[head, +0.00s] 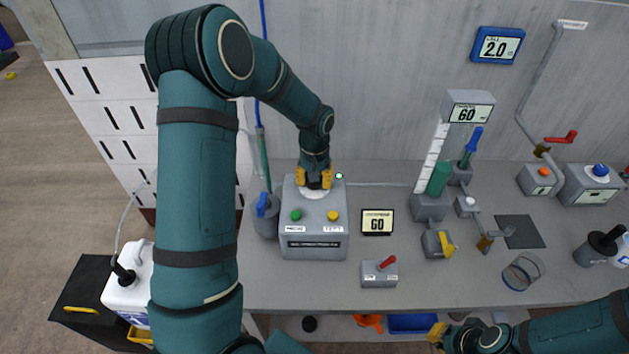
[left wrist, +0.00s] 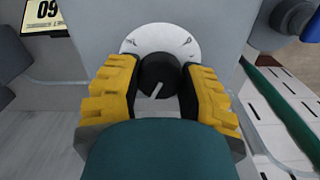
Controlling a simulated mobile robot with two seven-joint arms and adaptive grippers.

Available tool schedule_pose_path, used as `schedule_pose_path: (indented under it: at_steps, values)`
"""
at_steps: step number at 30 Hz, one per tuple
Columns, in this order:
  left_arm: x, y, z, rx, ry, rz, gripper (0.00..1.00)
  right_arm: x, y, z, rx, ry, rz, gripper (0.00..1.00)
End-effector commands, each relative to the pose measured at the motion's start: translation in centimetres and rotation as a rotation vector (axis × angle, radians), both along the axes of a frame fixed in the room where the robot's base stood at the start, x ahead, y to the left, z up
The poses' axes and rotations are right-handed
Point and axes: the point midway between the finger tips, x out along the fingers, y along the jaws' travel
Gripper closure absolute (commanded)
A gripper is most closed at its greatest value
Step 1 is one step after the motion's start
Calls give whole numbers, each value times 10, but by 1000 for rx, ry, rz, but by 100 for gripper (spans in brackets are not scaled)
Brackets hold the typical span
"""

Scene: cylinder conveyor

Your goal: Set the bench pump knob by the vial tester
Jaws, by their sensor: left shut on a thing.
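The bench pump (head: 313,229) is a grey box on the bench with a green and a yellow button on its front. Its black knob (left wrist: 158,82) sits on a white dial (left wrist: 200,48) with a few marks, and a white pointer line shows on the knob. My left gripper (head: 315,184) comes down on top of the pump. In the left wrist view its yellow fingers (left wrist: 158,90) close on the knob from both sides.
A grey device (head: 468,108) reading 60 stands behind a green cylinder (head: 439,179). A blue wall display (head: 497,45) reads 2.0. A red-switch box (head: 379,273), a yellow-handled valve (head: 437,243) and a glass beaker (head: 522,270) stand on the bench.

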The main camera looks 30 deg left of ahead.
Motion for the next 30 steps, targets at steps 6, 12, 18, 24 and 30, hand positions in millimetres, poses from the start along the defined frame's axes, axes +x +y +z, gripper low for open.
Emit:
schedule_pose_path:
  at_steps: [6, 12, 18, 24, 30]
  values:
    - [-1, 0, -2, -2, 3, -203, 95, 0, 0, -5, -1, 0, 0, 100]
    - [-1, 0, -2, -1, 3, -394, 95, 0, 0, -7, -1, 0, 0, 100]
    - [-1, -1, -2, -1, 3, -580, 95, 0, 0, -8, -2, 0, 0, 100]
    - [-1, -1, -1, -1, 4, -745, 95, 0, 0, -8, -2, 0, 0, 100]
    - [-1, -1, -1, -3, 4, -867, 95, 0, 0, -8, -2, 0, 0, 100]
